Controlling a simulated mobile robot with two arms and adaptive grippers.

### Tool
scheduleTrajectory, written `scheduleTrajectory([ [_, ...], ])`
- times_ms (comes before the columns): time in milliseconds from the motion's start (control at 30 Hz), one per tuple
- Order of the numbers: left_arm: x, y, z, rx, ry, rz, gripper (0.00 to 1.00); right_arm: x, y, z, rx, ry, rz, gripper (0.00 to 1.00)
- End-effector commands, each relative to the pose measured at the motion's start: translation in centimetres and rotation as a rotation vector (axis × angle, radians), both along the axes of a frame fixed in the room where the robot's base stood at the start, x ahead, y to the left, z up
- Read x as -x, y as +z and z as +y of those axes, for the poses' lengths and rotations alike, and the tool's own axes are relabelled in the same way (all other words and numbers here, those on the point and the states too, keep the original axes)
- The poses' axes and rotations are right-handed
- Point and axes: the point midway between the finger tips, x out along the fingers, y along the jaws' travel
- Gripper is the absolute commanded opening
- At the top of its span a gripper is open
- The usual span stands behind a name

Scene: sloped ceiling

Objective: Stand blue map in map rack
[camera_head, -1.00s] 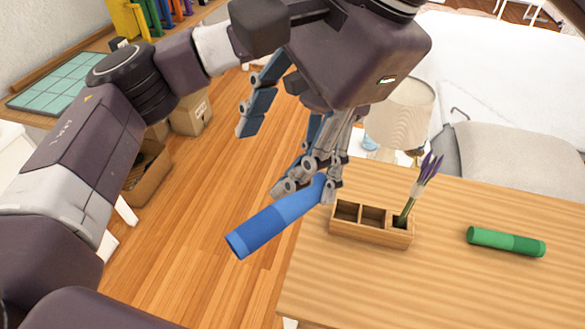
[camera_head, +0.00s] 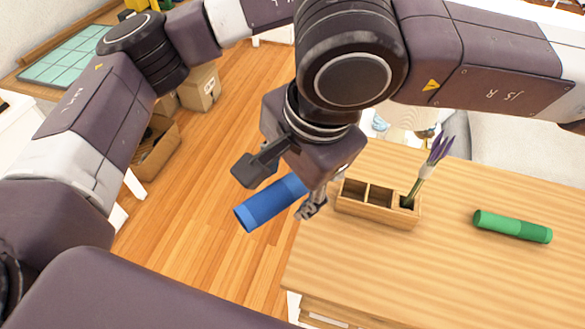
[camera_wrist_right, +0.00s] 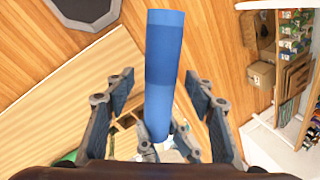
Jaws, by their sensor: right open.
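The blue map (camera_head: 268,203) is a rolled tube, tilted in the air over the floor beside the table. It also shows in the right wrist view (camera_wrist_right: 164,70). My right gripper (camera_head: 312,160) is above it; in the wrist view its open fingers (camera_wrist_right: 159,78) stand apart on both sides of the tube. Pale fingers of my left gripper (camera_head: 312,205) close around the tube's table-side end; the rest of that gripper is hidden behind the right wrist. The wooden map rack (camera_head: 376,213) stands on the table, two left compartments empty, a purple flower (camera_head: 428,172) in the right one.
A green roll (camera_head: 512,226) lies on the wooden table (camera_head: 450,280), right of the rack. The table front is clear. Cardboard boxes (camera_head: 199,88) stand on the floor at the left. A lamp behind the rack is mostly covered by my right arm.

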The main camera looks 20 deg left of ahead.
Motion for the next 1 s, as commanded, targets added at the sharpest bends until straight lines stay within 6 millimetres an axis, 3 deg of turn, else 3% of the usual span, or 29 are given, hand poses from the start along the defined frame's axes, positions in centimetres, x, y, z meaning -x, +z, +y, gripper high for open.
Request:
scheduleTrajectory([
  [400, 0.00, 0.01, 0.00, 0.000, 0.000, 0.000, 0.05, -0.10, -0.82, 0.21, -0.001, 0.001, -0.001, 0.50],
  [800, 0.00, 0.01, 0.01, 0.000, 0.000, 0.000, 0.05, -0.09, -0.80, 0.20, 0.000, 0.001, 0.000, 0.06],
  [833, -0.01, 0.01, 0.02, -0.001, 0.000, -0.001, 0.30, -0.09, -0.79, 0.20, -0.001, 0.001, -0.001, 0.05],
  [867, -0.01, 0.01, 0.02, -0.001, 0.000, -0.001, 0.34, -0.09, -0.79, 0.20, 0.000, 0.001, 0.000, 0.01],
  [1000, -0.01, 0.01, 0.02, 0.000, 0.000, 0.000, 0.49, -0.09, -0.79, 0.20, -0.001, 0.001, -0.001, 0.01],
])
